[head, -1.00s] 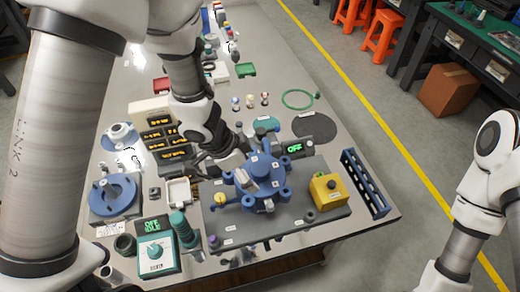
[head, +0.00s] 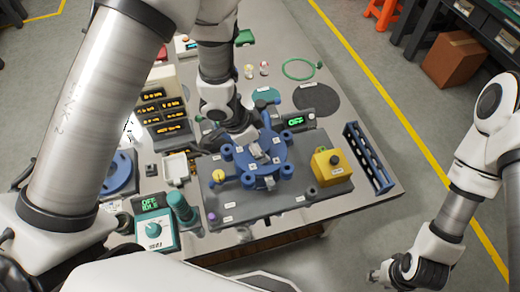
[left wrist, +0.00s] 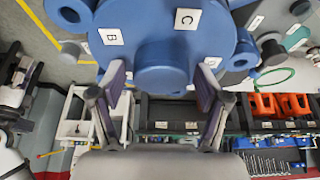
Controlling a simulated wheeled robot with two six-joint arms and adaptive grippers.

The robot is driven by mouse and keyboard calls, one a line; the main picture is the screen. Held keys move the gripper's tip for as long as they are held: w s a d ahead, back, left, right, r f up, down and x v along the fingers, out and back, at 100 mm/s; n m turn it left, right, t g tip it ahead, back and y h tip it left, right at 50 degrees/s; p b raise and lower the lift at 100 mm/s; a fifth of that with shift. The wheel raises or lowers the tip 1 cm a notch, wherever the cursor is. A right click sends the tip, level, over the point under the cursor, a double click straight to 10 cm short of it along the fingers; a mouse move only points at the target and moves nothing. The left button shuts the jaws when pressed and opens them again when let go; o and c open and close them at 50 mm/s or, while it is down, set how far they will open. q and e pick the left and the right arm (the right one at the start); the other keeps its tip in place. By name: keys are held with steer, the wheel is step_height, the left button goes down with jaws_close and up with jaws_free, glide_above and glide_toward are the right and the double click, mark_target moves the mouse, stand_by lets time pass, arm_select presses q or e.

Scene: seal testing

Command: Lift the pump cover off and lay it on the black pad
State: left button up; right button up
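The blue pump cover (head: 240,158), with white labels and a grey piece at its centre, is over the pump on the grey base plate. I cannot tell whether it is seated or slightly raised. It fills the top of the left wrist view (left wrist: 208,45), with labels B and C showing. The black pad (head: 318,101) is a bare dark disc beyond the cover. My right gripper (head: 382,277) is at the lower right, away from the table; its fingers are unclear.
A yellow button box (head: 328,165) and a blue slotted rack (head: 368,158) stand right of the pump. An OFF display (head: 296,122) is between the cover and the pad. A teal control box (head: 155,230) is front left.

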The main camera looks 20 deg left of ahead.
arm_select(q)
jaws_close()
steer(key=shift+s, duration=0.1)
